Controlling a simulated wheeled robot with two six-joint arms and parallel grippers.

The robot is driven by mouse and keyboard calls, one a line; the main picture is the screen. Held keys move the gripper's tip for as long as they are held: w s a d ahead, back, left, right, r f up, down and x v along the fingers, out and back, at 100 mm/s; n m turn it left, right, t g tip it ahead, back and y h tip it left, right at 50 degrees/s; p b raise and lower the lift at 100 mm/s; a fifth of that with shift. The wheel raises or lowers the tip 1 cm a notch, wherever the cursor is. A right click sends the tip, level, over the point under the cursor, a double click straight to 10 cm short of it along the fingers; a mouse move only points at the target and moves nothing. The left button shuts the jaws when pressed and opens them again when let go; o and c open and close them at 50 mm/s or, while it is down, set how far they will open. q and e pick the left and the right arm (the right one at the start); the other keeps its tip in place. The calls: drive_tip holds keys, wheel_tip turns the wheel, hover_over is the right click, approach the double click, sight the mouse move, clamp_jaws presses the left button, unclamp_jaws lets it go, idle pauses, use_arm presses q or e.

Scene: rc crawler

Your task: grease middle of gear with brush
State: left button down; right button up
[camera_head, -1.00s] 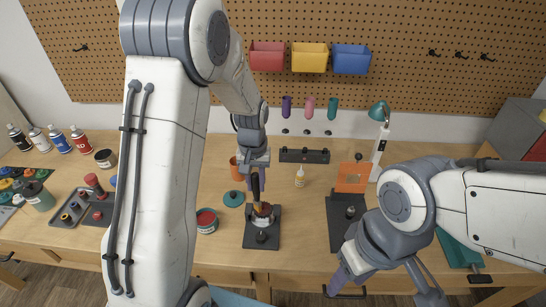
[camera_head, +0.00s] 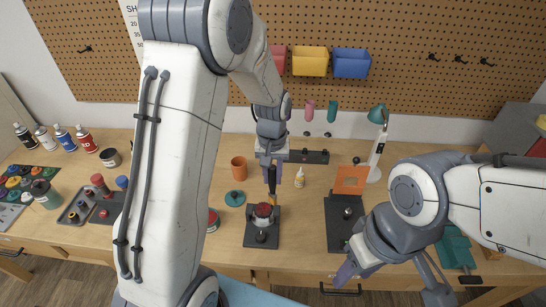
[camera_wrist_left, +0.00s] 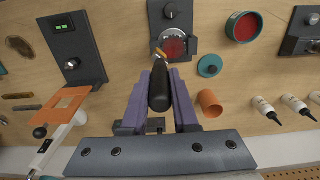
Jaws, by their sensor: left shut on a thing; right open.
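My left gripper (camera_head: 270,170) is shut on a brush with a black handle (camera_head: 272,182); the brush (camera_wrist_left: 159,88) points away from the gripper in the wrist view. Its orange-brown tip is at the edge of a round gear (camera_wrist_left: 176,45) with a reddish middle, on a dark stand (camera_wrist_left: 190,14). I cannot tell whether the bristles touch the gear. In the head view the gear (camera_head: 263,211) sits on its stand (camera_head: 250,238), below the brush. My right gripper (camera_head: 344,272) is open and empty near the table's front edge.
A tin of red grease (camera_wrist_left: 245,26) and its teal lid (camera_wrist_left: 210,66) are beside the stand. An orange cup (camera_head: 238,168) and a small glue bottle (camera_head: 299,177) stand behind. A dark stand with an orange panel (camera_head: 350,181) is to the right.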

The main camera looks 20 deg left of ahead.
sight(272, 169)
use_arm(q)
drive_tip(key=shift+r+p, duration=1.05)
drive_tip(key=shift+r, duration=0.55)
drive_tip(key=shift+s+f, duration=0.1)
